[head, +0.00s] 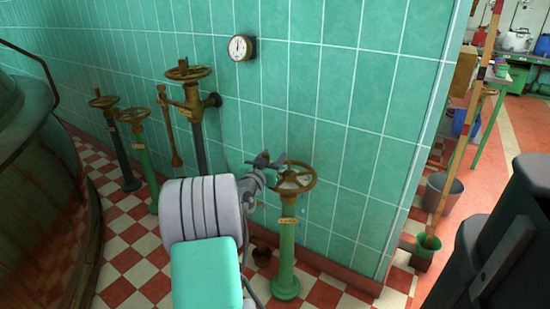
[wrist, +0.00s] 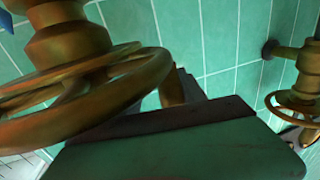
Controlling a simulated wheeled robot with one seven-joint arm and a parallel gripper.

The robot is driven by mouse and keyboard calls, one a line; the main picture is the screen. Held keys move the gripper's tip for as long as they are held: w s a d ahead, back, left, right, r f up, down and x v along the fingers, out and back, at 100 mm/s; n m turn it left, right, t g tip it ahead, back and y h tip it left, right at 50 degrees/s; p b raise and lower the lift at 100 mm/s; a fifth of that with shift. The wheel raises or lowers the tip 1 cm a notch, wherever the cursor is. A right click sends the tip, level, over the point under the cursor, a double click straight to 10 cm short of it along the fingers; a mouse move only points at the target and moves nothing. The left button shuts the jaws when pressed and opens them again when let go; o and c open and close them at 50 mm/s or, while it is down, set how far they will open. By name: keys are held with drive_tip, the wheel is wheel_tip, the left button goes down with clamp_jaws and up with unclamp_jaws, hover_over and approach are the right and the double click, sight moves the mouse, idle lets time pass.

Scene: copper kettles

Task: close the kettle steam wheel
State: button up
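A brass handwheel (head: 311,180) with pale spokes sits on top of a green post with a small tag, in front of the tiled wall. My gripper (head: 266,160) is at the left edge of this wheel, close to its rim. Its two dark fingertips look spread apart; whether they touch the rim cannot be told. In the wrist view a large brass wheel (wrist: 75,100) fills the left side, beside the dark and green body of my gripper. The tag's writing is too small to read.
Other brass wheels stand to the left: a tall one (head: 188,73) by the wall and two lower ones (head: 103,101) (head: 132,115). A round gauge (head: 242,47) hangs on the wall. A large copper vessel (head: 40,190) is at far left. Buckets (head: 441,192) stand right of the wall corner.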

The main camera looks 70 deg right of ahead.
drive_tip(key=w+a+b, duration=0.3)
drive_tip(key=a, duration=0.3)
drive_tip(key=shift+w+a, duration=0.25)
drive_tip(key=shift+b, duration=0.45)
drive_tip(key=shift+w+r, duration=0.1)
drive_tip(key=shift+r, duration=0.05)
drive_tip(key=a+p, duration=0.1)
drive_tip(key=a, duration=0.6)
drive_tip(key=shift+a+p, duration=0.4)
